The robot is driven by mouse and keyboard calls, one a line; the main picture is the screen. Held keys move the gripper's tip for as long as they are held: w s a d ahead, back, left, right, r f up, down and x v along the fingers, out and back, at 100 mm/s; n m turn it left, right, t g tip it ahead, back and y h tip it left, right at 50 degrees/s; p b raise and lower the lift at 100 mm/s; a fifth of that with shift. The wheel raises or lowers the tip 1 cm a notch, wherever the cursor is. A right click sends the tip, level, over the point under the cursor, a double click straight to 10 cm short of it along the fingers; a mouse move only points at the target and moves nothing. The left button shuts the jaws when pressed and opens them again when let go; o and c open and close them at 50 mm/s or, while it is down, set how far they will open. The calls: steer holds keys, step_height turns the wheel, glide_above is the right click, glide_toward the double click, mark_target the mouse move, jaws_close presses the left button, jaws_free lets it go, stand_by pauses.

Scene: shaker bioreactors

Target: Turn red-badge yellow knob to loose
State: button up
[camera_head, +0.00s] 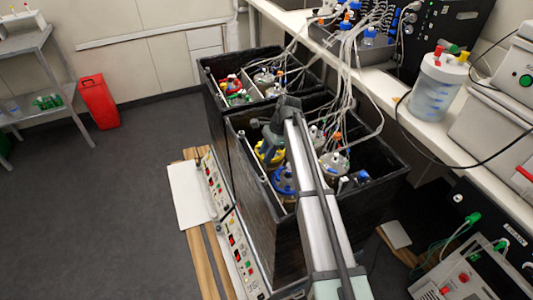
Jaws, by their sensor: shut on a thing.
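A yellow knob (262,157) shows as a partial yellow ring at the left inside the nearer black box (243,186). My gripper (268,147) points down at it and is shut on it, with my arm reaching in from the bottom of the picture. My gripper and arm hide much of the knob. I cannot make out a red badge on it, or which way it is turned.
A blue ring-shaped part (284,181) sits just in front of the yellow knob. Glass vessels (334,164) with pale tubes stand to the right of my arm. A farther black box (212,84) holds more vessels. A bench (345,57) runs along the right.

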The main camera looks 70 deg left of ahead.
steer(key=n, duration=0.2)
steer(key=n+h, duration=0.1)
steer(key=n, duration=0.1)
steer(key=n+h, duration=0.1)
steer(key=shift+a+n, duration=0.25)
steer(key=shift+n, duration=0.15)
steer(key=n+t+h, duration=0.1)
steer(key=n, duration=0.2)
steer(key=n+t+h, duration=0.1)
steer(key=n, duration=0.2)
steer(key=shift+s+a, duration=0.1)
steer(key=shift+s, duration=0.1)
steer(key=n+t, duration=0.1)
steer(key=n, duration=0.1)
steer(key=n+t, duration=0.1)
steer(key=n, duration=0.2)
steer(key=shift+s+n+h, duration=0.2)
steer(key=shift+n+h, duration=0.1)
steer(key=n+t, duration=0.2)
steer(key=n, duration=0.3)
steer(key=shift+s+n, duration=0.1)
steer(key=shift+n, duration=0.3)
steer(key=o, duration=1)
steer(key=shift+o, duration=0.2)
steer(key=shift+r, duration=0.1)
